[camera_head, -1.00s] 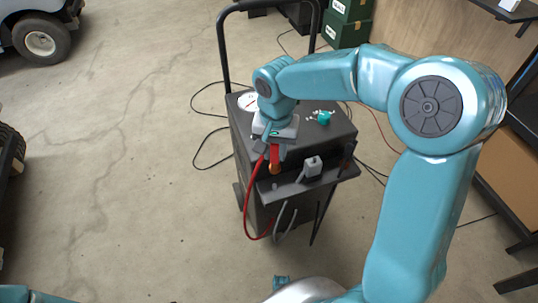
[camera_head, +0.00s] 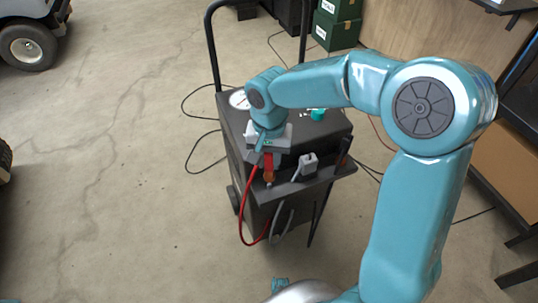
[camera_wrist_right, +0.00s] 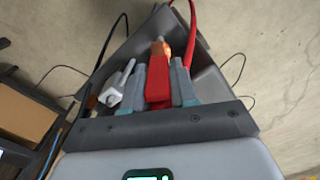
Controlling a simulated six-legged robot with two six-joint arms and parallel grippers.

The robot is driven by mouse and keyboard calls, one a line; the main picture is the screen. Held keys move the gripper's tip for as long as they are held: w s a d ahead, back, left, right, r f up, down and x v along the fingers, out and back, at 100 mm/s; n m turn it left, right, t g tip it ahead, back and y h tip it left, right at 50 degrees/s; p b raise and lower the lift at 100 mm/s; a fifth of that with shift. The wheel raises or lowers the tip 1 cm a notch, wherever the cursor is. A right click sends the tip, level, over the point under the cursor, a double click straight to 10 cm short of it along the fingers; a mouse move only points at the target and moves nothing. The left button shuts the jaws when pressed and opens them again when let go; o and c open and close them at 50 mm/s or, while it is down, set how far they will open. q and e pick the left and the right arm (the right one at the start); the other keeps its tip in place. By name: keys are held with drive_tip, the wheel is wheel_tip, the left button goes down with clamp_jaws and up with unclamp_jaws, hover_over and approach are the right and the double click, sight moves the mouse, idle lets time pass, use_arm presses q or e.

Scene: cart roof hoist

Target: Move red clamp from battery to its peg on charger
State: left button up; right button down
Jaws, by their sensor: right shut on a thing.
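The red clamp (camera_head: 268,162) is in my right gripper (camera_head: 266,150), at the left part of the charger's front shelf. In the wrist view the right gripper (camera_wrist_right: 165,82) is shut with its fingers on both sides of the red clamp (camera_wrist_right: 158,85). The clamp's copper-coloured jaws point away from the gripper. A red cable hangs from the clamp in a loop to the left. The charger (camera_head: 234,125) is a dark wheeled box with a tall handle. The clamp's peg is hard to make out, and I cannot tell whether they touch. The battery and left gripper are not seen.
A grey clamp (camera_head: 308,163) sits on the shelf to the right of the red one; it also shows in the wrist view (camera_wrist_right: 112,95). Dark cables lie on the floor. Green boxes (camera_head: 337,28) stand behind.

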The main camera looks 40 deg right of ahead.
sight(269, 170)
drive_tip(key=shift+f+b, duration=0.5)
drive_tip(key=shift+f, duration=0.55)
drive_tip(key=shift+f+b, duration=1.25)
drive_tip(key=shift+f, duration=0.4)
idle(0.5)
drive_tip(key=c, duration=0.8)
unclamp_jaws()
drive_tip(key=shift+r, duration=0.15)
wheel_tip(269, 170, up, 16)
drive_tip(key=p, duration=0.5)
drive_tip(key=shift+r, duration=0.1)
